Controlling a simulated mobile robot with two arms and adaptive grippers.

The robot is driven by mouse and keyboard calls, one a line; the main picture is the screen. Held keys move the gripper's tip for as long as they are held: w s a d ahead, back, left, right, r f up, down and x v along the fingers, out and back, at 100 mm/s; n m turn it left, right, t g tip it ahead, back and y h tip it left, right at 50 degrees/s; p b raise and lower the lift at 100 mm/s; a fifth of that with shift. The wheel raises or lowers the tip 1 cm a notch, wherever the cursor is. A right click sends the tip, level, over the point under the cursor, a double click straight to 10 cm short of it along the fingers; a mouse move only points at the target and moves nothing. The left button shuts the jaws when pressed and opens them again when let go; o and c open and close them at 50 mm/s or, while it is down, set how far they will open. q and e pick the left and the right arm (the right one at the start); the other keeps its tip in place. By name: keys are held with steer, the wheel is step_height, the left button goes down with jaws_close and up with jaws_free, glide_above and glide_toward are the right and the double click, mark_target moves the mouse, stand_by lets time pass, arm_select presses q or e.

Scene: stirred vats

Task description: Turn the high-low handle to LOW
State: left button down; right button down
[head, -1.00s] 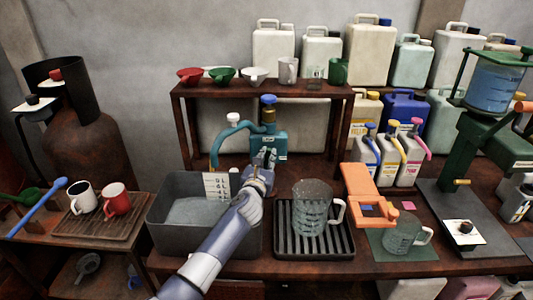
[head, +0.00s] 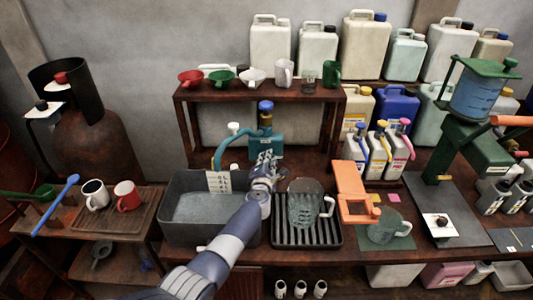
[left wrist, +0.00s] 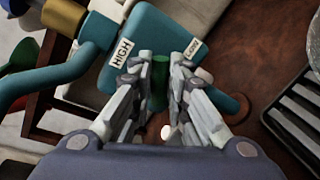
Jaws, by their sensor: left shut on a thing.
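The teal tap body (head: 265,146) stands behind the grey basin, with a blue-topped valve and a curved spout on its left. In the left wrist view its face carries a HIGH label (left wrist: 122,48) at left and a partly covered LOW label (left wrist: 193,47) at right. A short green handle (left wrist: 160,75) sits between the two labels. My left gripper (left wrist: 160,95) is shut around this handle, one finger on each side. In the head view the left gripper (head: 264,172) is in front of the tap body and hides the handle. My right gripper is not in view.
The grey basin (head: 168,215) lies below and left of the gripper. A clear jug (head: 303,208) on a ribbed black tray (head: 283,240) stands close to its right. A shelf (head: 225,94) with cups and funnels rises behind. An orange stand (head: 350,185) is further right.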

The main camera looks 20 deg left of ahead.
arm_select(q)
steer(key=shift+d+f+m+g+y+p, duration=0.15)
steer(key=shift+m+y+p, duration=0.3)
steer(key=shift+m, duration=0.75)
steer(key=shift+d+f+m+g+y+p, duration=0.15)
steer(key=shift+m+y+p, duration=0.25)
steer(key=shift+m, duration=0.8)
steer(key=c, duration=1.5)
jaws_free()
steer(key=shift+c, duration=0.2)
